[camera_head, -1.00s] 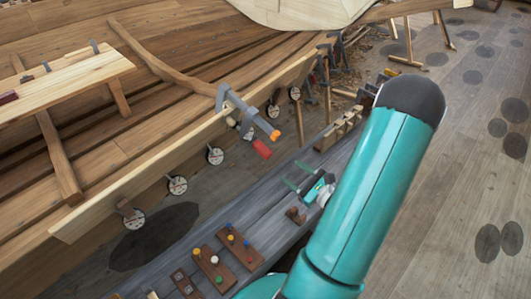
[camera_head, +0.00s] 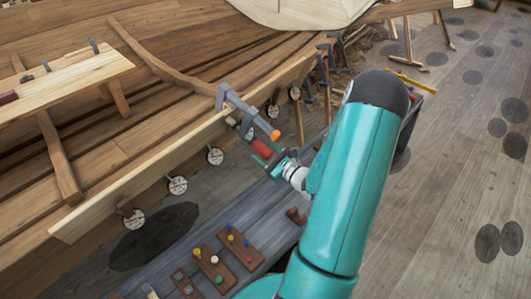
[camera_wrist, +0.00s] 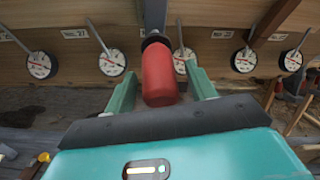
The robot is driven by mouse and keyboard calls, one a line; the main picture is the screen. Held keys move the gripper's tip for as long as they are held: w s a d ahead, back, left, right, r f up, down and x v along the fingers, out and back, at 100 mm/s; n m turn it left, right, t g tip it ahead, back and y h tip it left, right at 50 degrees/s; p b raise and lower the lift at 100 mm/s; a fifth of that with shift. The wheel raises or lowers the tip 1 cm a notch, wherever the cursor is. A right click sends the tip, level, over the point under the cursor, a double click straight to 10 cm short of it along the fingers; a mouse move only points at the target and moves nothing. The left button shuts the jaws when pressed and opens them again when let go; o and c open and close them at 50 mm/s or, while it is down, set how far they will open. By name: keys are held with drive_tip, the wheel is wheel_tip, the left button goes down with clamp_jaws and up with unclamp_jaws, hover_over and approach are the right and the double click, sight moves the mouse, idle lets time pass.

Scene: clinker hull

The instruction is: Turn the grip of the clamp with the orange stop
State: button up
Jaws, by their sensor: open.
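The grey clamp (camera_head: 240,108) sits on the edge of the hull plank in the head view, with an orange stop (camera_head: 275,134) at the end of its bar. Its red grip (camera_head: 261,146) hangs below the bar. In the wrist view the red grip (camera_wrist: 158,74) stands upright between my two green fingers, with a dark collar at its top. My gripper (camera_head: 266,158) is open, and its fingers (camera_wrist: 161,92) lie to either side of the grip with visible gaps. Whether the fingertips reach past the grip is hard to tell.
Several round dials (camera_wrist: 112,62) hang along the plank behind the grip. A grey bench (camera_head: 195,245) below carries wooden blocks with coloured pegs (camera_head: 240,246). A yellow bar (camera_head: 411,82) lies at the upper right. The floor at right is open.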

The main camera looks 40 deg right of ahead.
drive_tip(key=c, duration=1)
drive_tip(key=shift+m+y, duration=1.2)
drive_tip(key=shift+s+f+m+g+y, duration=0.1)
drive_tip(key=shift+m+g+y, duration=0.2)
drive_tip(key=shift+m+y, duration=1)
drive_tip(key=o, duration=1)
